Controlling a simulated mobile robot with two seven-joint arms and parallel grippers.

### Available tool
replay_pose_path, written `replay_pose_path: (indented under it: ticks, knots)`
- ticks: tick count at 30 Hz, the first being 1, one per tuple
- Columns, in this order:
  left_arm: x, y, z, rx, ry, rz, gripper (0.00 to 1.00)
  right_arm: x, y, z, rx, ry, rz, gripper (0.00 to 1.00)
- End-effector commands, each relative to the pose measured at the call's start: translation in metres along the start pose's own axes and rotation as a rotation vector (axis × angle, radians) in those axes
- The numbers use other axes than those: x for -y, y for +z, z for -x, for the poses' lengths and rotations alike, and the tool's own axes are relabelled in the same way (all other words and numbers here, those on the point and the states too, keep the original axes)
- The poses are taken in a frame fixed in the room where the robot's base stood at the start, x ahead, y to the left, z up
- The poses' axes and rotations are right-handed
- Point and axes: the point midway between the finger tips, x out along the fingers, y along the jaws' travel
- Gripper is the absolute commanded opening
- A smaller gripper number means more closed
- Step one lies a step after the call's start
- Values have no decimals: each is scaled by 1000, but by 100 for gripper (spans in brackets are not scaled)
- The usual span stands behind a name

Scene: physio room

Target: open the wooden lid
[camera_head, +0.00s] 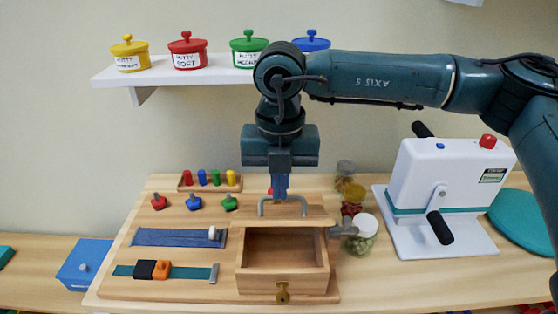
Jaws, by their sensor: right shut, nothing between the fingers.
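The wooden lid (318,214) with its grey metal handle (262,206) is at the back edge of a small wooden box (262,284). The box's hollow inside shows in front of the lid, so the lid is off at least most of the opening. I cannot tell its exact tilt. A brass latch piece (283,294) hangs on the box front. My right gripper (281,196) points down at the handle, shut and empty. Its fingertips overlap the handle in the picture; I cannot tell whether they touch. My left gripper is not in view.
The box is on a wooden board (170,290) with a blue zip strip (170,237), a buckle strap (150,270) and coloured pegs (209,178). Jars (360,236) stand close right of the box. A white machine (440,185) is farther right. Putty pots (187,52) line a shelf.

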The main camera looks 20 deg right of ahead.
Motion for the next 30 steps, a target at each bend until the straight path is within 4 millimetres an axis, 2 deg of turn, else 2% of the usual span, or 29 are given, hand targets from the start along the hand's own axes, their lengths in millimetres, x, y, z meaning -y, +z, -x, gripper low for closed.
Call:
replay_pose_path:
  ticks: [3,9,20,30]
  knots:
    - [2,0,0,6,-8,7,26,0,0,-16,-2,-1,0,0]
    - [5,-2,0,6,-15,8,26,0,0,-31,-2,2,1,0]
    - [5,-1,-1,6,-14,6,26,0,0,-32,-1,2,2,0]
    - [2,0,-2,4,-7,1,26,-2,10,-26,-1,3,1,0]
